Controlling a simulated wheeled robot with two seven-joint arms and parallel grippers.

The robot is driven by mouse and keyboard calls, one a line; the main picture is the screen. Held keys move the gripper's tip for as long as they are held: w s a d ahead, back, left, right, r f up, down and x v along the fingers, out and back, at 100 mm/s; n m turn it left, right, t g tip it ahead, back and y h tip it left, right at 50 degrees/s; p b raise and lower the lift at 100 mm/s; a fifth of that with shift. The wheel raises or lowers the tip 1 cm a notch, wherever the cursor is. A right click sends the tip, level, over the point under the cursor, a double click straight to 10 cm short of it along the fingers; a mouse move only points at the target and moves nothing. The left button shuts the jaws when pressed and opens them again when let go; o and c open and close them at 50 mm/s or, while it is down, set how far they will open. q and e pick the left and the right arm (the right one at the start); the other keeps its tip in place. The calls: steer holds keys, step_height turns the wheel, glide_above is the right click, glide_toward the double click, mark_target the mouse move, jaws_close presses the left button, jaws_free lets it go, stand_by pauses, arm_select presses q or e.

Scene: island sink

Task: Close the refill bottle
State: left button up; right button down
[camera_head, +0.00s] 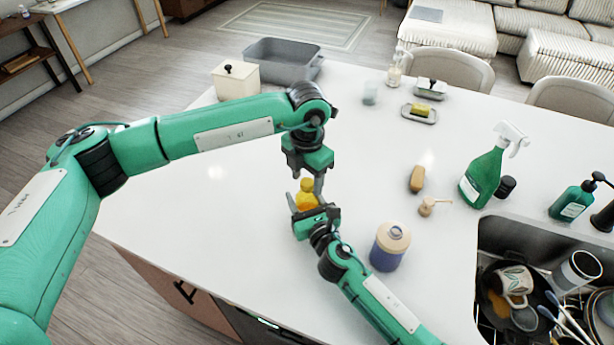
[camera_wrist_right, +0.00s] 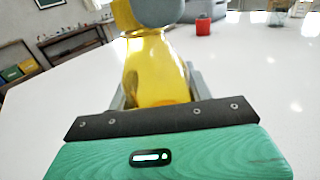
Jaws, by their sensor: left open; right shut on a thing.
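The yellow bottle, apparently the refill bottle, (camera_head: 306,199) stands near the middle of the counter. My right gripper (camera_head: 316,216) is shut on its body; the clear yellow bottle (camera_wrist_right: 155,72) fills the middle of the right wrist view between the fingers. My left gripper (camera_head: 307,184) points down over the bottle top, open, with a finger beside it. In the right wrist view, a yellow part and a rounded grey part show at the bottle's top, cut by the frame edge. I cannot tell whether a cap sits on the neck.
A lidded jar (camera_head: 391,246) stands right of my right forearm. A wooden pump head (camera_head: 432,206), a brown brush (camera_head: 416,179) and a green spray bottle (camera_head: 484,175) are farther right. The sink (camera_head: 490,232) is at lower right. The counter left of the bottle is clear.

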arm_select(q)
step_height(320, 180, up, 12)
stand_by(0.4)
arm_select(e)
steer(key=c, duration=0.5)
jaws_free()
arm_select(q)
steer(key=shift+f, duration=0.1)
arm_select(e)
steer(key=shift+s, duration=0.1)
steer(key=b+v, duration=0.2)
steer(key=v, duration=1)
steer(key=shift+s+d+f+b, duration=0.2)
steer(key=shift+s+b, duration=0.1)
steer(key=shift+b, duration=0.1)
steer(key=shift+s+d+r, duration=0.15)
steer(key=shift+s+d, duration=0.05)
steer(key=shift+s, duration=0.25)
arm_select(q)
step_height(320, 180, down, 3)
steer(key=shift+r, duration=0.1)
